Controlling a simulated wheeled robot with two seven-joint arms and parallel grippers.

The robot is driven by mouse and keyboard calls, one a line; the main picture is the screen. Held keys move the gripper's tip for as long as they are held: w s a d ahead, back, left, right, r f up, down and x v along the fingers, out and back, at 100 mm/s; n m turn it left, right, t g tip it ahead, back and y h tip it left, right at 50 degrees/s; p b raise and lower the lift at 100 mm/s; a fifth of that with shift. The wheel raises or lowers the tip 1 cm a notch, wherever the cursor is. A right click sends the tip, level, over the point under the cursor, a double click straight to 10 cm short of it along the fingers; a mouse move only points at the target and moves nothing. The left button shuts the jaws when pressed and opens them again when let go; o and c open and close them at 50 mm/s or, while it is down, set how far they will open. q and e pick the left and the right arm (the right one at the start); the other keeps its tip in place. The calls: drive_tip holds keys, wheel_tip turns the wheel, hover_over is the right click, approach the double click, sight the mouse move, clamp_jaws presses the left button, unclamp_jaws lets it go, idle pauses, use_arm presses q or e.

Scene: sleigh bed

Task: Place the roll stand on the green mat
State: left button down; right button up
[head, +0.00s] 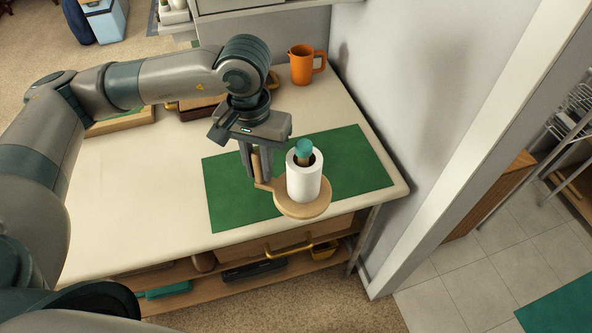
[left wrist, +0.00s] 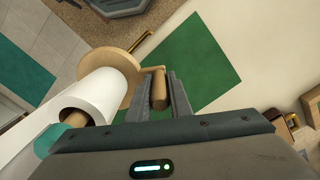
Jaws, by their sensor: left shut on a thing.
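The roll stand (head: 303,208) has a round wooden base, a white paper roll, a teal knob on top and a thin wooden side post. It is upright in the head view, over the front part of the green mat (head: 353,155). I cannot tell for sure whether its base touches the mat. My left gripper (head: 258,177) is shut on the side post, left of the roll. In the left wrist view the post (left wrist: 158,90) is between the fingers, and the green mat (left wrist: 200,60) shows beyond. My right gripper is not in view.
An orange pitcher (head: 301,65) stands at the back of the cream table (head: 140,190). Brown boxes (head: 200,108) sit behind my left arm. A wall (head: 400,100) borders the table's right side. A drawer with a brass handle (head: 300,244) is below the front edge.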

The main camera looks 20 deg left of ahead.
use_arm(q)
drive_tip(key=shift+w+d+n, duration=0.4)
drive_tip(key=shift+d+n, duration=0.15)
drive_tip(key=shift+n, duration=0.05)
drive_tip(key=shift+w+d+n, duration=3.05)
drive_tip(key=shift+d+n, duration=3.2)
drive_tip(key=shift+n, duration=1.05)
drive_tip(key=a+f+p, duration=0.5)
drive_tip(key=a+f, duration=0.2)
drive_tip(key=a, duration=0.4)
drive_tip(key=shift+s+a, duration=0.3)
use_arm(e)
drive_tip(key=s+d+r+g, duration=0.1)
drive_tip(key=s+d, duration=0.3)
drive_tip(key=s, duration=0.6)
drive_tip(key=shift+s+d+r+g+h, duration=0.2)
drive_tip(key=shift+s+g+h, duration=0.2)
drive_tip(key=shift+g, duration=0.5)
